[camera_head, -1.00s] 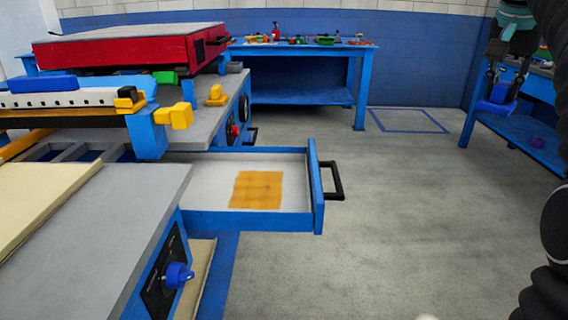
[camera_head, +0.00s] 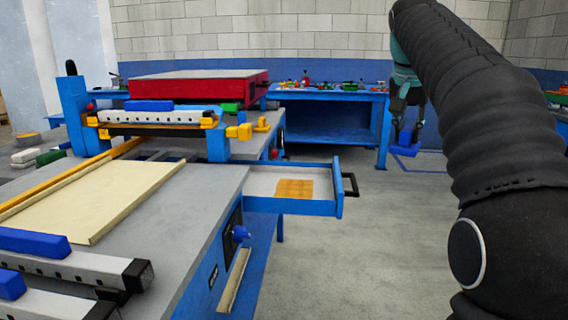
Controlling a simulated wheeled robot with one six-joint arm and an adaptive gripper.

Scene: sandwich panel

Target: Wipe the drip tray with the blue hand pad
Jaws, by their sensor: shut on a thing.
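The drip tray (camera_head: 256,184) is a shallow grey tray with a blue front and black handle, pulled out from the side of the bench. An orange-brown stained patch (camera_head: 294,189) lies on its floor. My gripper (camera_head: 406,128) hangs from my black arm, right of the tray and apart from it. It is shut on the blue hand pad (camera_head: 406,150), which is held in the air. The gripper is small in view, so its exact grip on the pad is hard to make out.
The bench (camera_head: 190,225) with a cream panel (camera_head: 92,196) and a clamp rail (camera_head: 160,117) fills the left. A red box (camera_head: 195,89) stands behind. A blue table (camera_head: 325,97) with small items is at the back. The floor (camera_head: 350,265) right of the tray is open.

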